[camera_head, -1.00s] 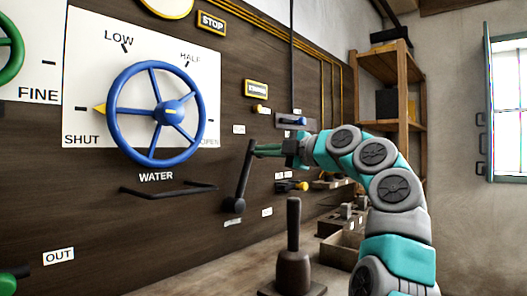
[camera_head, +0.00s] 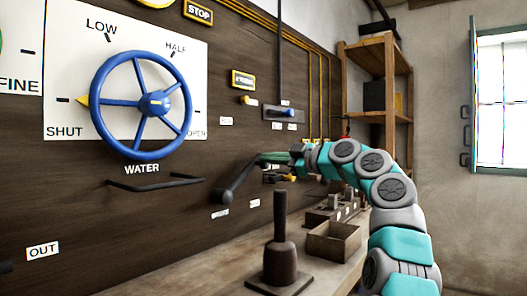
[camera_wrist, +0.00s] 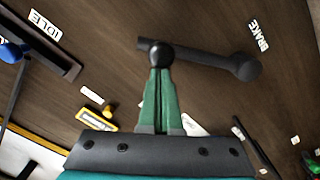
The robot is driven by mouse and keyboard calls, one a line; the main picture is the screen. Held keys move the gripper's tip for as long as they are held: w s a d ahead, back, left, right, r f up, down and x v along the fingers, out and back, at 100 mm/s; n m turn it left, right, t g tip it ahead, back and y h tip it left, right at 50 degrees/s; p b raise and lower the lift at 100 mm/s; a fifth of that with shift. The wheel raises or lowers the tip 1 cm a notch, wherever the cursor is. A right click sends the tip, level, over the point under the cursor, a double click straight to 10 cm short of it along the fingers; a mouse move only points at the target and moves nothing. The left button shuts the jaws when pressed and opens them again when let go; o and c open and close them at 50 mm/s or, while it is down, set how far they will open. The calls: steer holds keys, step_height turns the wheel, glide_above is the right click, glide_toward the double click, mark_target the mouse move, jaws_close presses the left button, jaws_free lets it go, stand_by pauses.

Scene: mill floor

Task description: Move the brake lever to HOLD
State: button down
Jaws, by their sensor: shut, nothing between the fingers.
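The brake lever (camera_head: 238,180) is a dark arm on the brown panel. Its round hub is at lower left and its arm slants up and right. In the wrist view the lever (camera_wrist: 200,57) runs from the hub near the BRAKE label (camera_wrist: 258,38) to a dark round knob at my fingertips. My gripper (camera_head: 262,160) is shut with nothing between its fingers. Its green fingertips (camera_wrist: 160,72) are against or just beside the knob; exact contact is hidden. White labels (camera_head: 220,213) sit near the lever, too small to read; I cannot make out HOLD.
A blue water wheel (camera_head: 155,103) and a dark bar handle (camera_head: 155,183) are left of the lever. A blue-handled switch (camera_head: 283,112) is above it. A bench below carries a dark upright handle (camera_head: 279,225) and an open wooden box (camera_head: 333,240).

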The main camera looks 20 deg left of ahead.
steer(key=w+d+f+m+b, duration=0.1)
steer(key=w+f+m+b, duration=0.2)
steer(key=f+m, duration=0.3)
steer(key=shift+w+d+f+m, duration=0.2)
steer(key=shift+d+f+m, duration=0.1)
steer(key=shift+f, duration=0.5)
steer(key=shift+a, duration=0.1)
